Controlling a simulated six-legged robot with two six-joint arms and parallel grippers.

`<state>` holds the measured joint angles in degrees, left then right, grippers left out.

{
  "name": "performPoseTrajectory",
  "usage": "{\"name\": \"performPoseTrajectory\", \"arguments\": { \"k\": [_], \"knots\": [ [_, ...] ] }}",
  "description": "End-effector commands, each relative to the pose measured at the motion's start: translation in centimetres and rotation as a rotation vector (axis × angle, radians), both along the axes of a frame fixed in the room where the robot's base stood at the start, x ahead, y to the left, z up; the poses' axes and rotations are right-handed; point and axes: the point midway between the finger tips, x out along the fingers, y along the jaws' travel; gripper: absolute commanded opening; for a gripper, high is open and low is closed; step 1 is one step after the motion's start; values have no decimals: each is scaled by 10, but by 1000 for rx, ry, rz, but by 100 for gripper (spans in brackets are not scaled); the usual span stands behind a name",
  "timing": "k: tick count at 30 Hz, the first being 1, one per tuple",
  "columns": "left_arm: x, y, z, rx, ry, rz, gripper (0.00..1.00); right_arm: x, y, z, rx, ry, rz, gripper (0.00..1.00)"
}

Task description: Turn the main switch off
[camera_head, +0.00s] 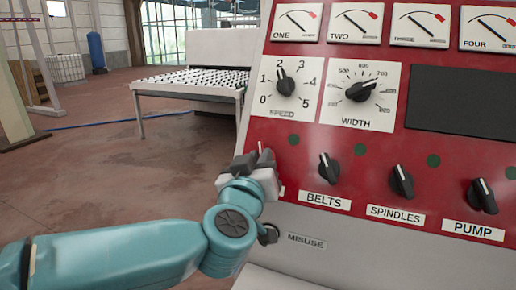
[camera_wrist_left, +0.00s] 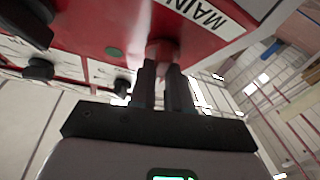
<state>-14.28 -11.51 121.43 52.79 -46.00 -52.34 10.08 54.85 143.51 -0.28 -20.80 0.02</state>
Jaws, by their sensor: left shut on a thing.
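My left gripper (camera_head: 258,165) is at the lower left edge of the red control panel (camera_head: 300,155), in the row of the switches. In the left wrist view its two dark fingers (camera_wrist_left: 162,85) are shut on the main switch (camera_wrist_left: 160,50), a reddish knob beside the MAIN label (camera_wrist_left: 210,14). In the head view my gripper hides the main switch and most of its label. The switch's angle cannot be told. My right gripper is in neither view.
To the right are the black BELTS (camera_head: 329,168), SPINDLES (camera_head: 401,181) and PUMP (camera_head: 482,196) switches. Above are the SPEED (camera_head: 286,84) and WIDTH (camera_head: 360,90) knobs. A small knob (camera_head: 268,234) by the MISUSE label sits below my gripper. Open floor lies left.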

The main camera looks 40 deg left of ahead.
Motion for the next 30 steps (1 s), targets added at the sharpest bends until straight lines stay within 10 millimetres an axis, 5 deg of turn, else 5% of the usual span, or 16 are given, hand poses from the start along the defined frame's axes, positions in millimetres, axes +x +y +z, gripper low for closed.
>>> {"name": "performPoseTrajectory", "arguments": {
  "k": [9,29,30],
  "knots": [
    [1,-2,2,-140,-32,79,0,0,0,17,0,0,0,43],
    [1,-1,1,-190,-46,110,0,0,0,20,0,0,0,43],
    [1,-1,1,-190,-46,110,23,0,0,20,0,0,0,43]
  ]
}}
